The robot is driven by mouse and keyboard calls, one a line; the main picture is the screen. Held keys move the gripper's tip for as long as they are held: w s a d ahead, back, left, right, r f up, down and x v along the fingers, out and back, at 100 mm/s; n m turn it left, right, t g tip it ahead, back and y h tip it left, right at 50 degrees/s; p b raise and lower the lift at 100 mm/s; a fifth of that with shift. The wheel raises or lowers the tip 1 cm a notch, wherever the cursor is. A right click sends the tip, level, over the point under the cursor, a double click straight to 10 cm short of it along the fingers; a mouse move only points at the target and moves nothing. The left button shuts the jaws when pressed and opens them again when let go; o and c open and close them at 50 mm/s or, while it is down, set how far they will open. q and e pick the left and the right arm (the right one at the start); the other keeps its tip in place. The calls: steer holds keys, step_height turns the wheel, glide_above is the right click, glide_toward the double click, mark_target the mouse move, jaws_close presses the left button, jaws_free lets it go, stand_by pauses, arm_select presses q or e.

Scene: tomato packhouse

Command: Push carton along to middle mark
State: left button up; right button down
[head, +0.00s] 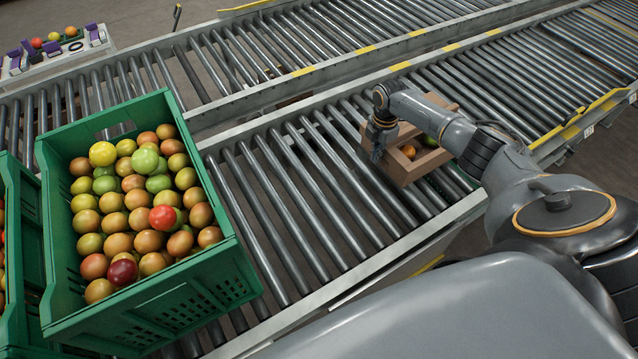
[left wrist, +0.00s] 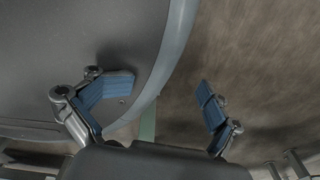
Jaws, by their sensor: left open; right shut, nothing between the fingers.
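A brown carton (head: 401,172) with several tomatoes in it stands on the near roller conveyor (head: 310,190), right of centre in the head view. My right gripper (head: 377,155) is shut and empty at the carton's left end; it seems to touch it, but the exact contact is hard to tell. My right arm covers part of the carton. Yellow marks (head: 400,66) show along the rail between the conveyors; I cannot tell which is the middle one. My left gripper (left wrist: 167,83) is open and empty in the left wrist view, away from the carton, and is not seen in the head view.
A large green crate (head: 205,285) full of tomatoes stands on the near conveyor at left, with another green crate (head: 22,240) beside it. Bare rollers lie between the crate and the carton. A far conveyor (head: 240,60) runs alongside, empty in view.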

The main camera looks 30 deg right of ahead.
arm_select(q)
steer(key=shift+a+f, duration=0.1)
steer(key=shift+f, duration=0.4)
steer(key=shift+c, duration=0.3)
arm_select(e)
steer(key=shift+d+f, duration=0.2)
steer(key=shift+d, duration=0.4)
arm_select(q)
steer(key=w+b, duration=0.1)
steer(key=w, duration=0.1)
steer(key=w+d+b, duration=0.1)
steer(key=w, duration=0.1)
steer(key=shift+w+r, duration=0.15)
steer(key=c, duration=0.4)
arm_select(e)
steer(key=shift+d+r, duration=0.1)
steer(key=shift+d, duration=1.05)
arm_select(q)
steer(key=shift+w+d+r, duration=0.15)
steer(key=shift+w+r, duration=0.05)
steer(key=shift+w, duration=0.2)
arm_select(e)
steer(key=shift+d+r, duration=0.1)
steer(key=shift+d, duration=0.15)
